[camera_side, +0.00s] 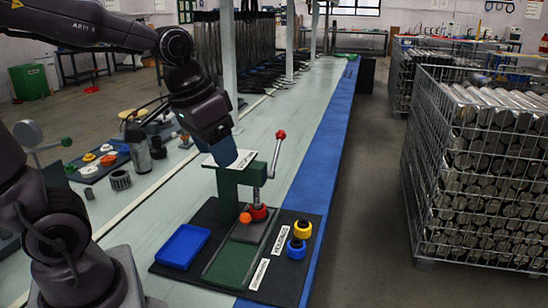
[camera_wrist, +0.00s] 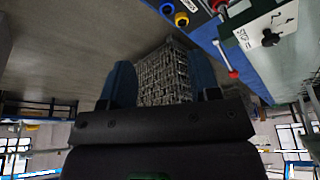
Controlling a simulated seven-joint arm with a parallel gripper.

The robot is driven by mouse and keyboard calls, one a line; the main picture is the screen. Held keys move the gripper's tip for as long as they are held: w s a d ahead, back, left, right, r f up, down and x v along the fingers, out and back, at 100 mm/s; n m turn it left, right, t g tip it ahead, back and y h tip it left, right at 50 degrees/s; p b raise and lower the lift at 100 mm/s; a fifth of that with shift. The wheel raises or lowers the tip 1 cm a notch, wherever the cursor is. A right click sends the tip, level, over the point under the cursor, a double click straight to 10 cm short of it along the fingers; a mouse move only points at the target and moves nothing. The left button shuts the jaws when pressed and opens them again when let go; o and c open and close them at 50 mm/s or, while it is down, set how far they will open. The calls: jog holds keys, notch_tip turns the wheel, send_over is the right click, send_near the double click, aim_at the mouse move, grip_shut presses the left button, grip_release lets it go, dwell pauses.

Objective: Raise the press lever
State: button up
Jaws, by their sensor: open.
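The press (camera_side: 240,188) is a green stand with a white label plate on top, standing on a dark base board. Its lever (camera_side: 275,157) is a metal rod with a red ball knob (camera_side: 281,134), pointing upward and leaning slightly right. In the wrist view the lever's rod (camera_wrist: 224,57) and red knob (camera_wrist: 233,73) lie right of my fingers, apart from them. My gripper (camera_side: 223,154) has blue fingers and hangs by the press top, left of the lever. It is open and empty in the wrist view (camera_wrist: 163,75). Finger contact with the press cannot be told.
A blue tray (camera_side: 182,247), yellow ring (camera_side: 302,229) and blue ring (camera_side: 297,249) sit on the base board (camera_side: 280,282). An orange part (camera_side: 246,217) is by the press. A wire cage of metal cylinders (camera_side: 480,170) stands right, beyond the floor gap.

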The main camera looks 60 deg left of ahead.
jog(key=w+a+f+n+g, duration=0.1)
jog(key=w+a+n, duration=0.1)
jog(key=w+a, duration=0.7)
jog(key=t+y, duration=0.1)
jog(key=y, duration=0.1)
send_near(280, 135)
jog(key=a, duration=0.1)
jog(key=x, duration=1.2)
jog(key=shift+w+f, duration=0.3)
jog(key=shift+w, duration=0.05)
grip_shut()
